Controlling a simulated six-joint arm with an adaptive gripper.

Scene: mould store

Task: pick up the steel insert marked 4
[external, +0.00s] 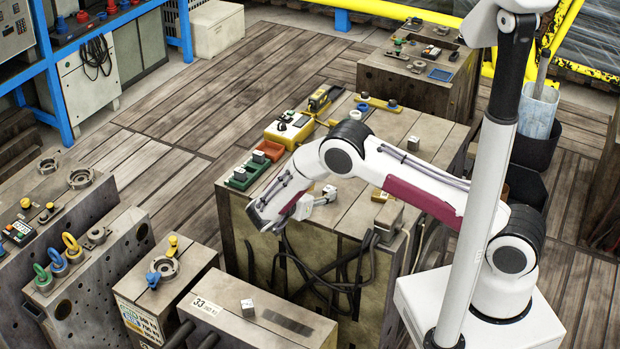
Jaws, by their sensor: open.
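Several small pale steel cubes are in view, and the number on each is too small to read, so I cannot tell which is marked 4. One cube (413,143) stands on the large block's top (385,125), right of my elbow. Another cube (330,191) is on the same top beside my wrist. One cube (240,174) is in the green tray and one (258,157) is by the red tray. One more cube (247,305) stands on the lower block labelled 33. My gripper (265,218) is open over the large block's front left edge, apart from the cubes; its fingertips are hard to make out.
The green tray (236,184) and red tray (272,150) lie at the large block's left edge. Mould blocks with lifting eyes (70,242) stand at left. The plank floor (200,110) is clear behind.

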